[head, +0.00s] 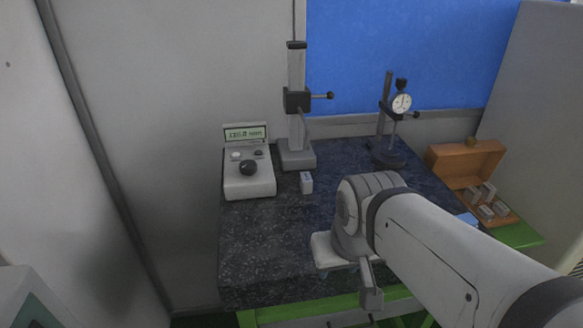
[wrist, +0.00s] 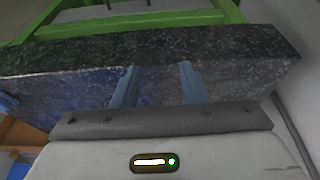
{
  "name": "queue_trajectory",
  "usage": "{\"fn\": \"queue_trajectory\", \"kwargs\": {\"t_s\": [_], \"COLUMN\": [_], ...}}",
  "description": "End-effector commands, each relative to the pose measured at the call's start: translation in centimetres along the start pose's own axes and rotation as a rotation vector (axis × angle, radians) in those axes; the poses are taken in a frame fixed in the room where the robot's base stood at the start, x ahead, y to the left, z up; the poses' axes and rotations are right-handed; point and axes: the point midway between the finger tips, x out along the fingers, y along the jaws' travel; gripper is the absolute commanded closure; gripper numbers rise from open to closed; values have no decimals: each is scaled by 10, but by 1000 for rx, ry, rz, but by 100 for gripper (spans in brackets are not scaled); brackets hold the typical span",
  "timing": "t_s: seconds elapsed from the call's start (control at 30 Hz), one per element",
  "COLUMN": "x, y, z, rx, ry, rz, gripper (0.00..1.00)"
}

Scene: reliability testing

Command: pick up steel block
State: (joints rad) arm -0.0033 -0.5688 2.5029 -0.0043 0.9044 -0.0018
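A small upright grey block (head: 306,183), which looks like the steel block, stands on the dark speckled granite plate (head: 255,240). It is just in front of the foot of the column stand. Several small metal blocks (head: 486,210) also lie in the wooden case at the right. My gripper (wrist: 158,85) shows two blue fingers set apart with nothing between them, over the granite near its front edge. In the head view my arm hides most of the fingers. The upright block is apart from my gripper, behind it and to the left. No block shows in the wrist view.
A readout box (head: 248,178) with a dark knob stands left of the column stand (head: 297,110). A dial gauge stand (head: 390,150) is at the back right. The open wooden case (head: 464,162) is at the right. The granite's front left is clear.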

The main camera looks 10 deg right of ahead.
Motion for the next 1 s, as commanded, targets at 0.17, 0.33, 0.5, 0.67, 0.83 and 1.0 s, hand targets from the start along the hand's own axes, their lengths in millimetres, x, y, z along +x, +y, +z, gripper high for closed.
{"fn": "queue_trajectory", "kwargs": {"t_s": [0.17,0.33,0.5,0.67,0.83,1.0], "x": [3,11,22,28,37,54], "y": [5,6,-2,-10,-11,-7], "z": [-30,-112,-192,-239,-256,-260], "rx": [-16,-63,-105,-125,-131,-130], "ry": [17,69,131,175,188,187], "rz": [27,96,165,204,218,217], "gripper": [47,47,47,47,47,47]}}
